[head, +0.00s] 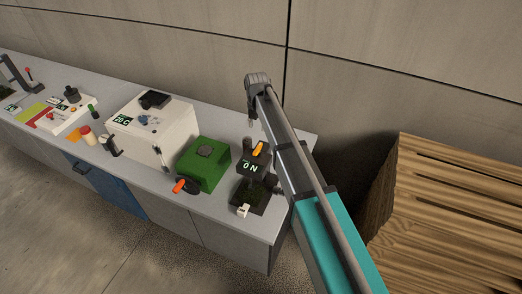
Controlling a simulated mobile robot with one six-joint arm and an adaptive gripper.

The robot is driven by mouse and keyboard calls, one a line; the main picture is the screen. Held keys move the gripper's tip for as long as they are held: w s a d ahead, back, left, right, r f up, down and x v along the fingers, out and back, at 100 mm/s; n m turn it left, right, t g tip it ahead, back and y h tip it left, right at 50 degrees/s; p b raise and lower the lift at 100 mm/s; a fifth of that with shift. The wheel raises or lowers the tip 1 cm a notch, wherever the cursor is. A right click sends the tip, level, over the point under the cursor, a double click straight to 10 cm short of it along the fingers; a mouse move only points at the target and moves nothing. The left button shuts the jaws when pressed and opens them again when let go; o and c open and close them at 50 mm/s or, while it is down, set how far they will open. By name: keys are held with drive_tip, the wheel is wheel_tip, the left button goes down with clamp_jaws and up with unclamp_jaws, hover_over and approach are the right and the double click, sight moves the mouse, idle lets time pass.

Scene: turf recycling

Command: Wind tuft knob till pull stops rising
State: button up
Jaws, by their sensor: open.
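A dark pull tester stands near the right end of the grey bench, and its display (250,167) reads 0 N. An orange knob or lever (259,148) sits on top of the tester. A dark green turf piece (247,193) lies at its base, with a small white part (243,211) at the front edge. My gripper (251,122) is open, above and behind the tester, apart from the orange part. The arm hides some of the gripper, and its fingers are small in view.
Left of the tester are a green box (203,164), an orange-ended crank (180,186) and a white machine (150,128) with a lit display. Several smaller tools lie farther left. A wall stands behind the bench, and stacked wooden boards (450,210) stand at the right.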

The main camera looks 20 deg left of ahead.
sight(258, 147)
drive_tip(key=shift+f+b, duration=6.35)
drive_tip(key=shift+f, duration=0.2)
drive_tip(key=shift+c, duration=0.3)
clamp_jaws()
drive_tip(key=shift+d, duration=0.45)
drive_tip(key=shift+a, duration=0.3)
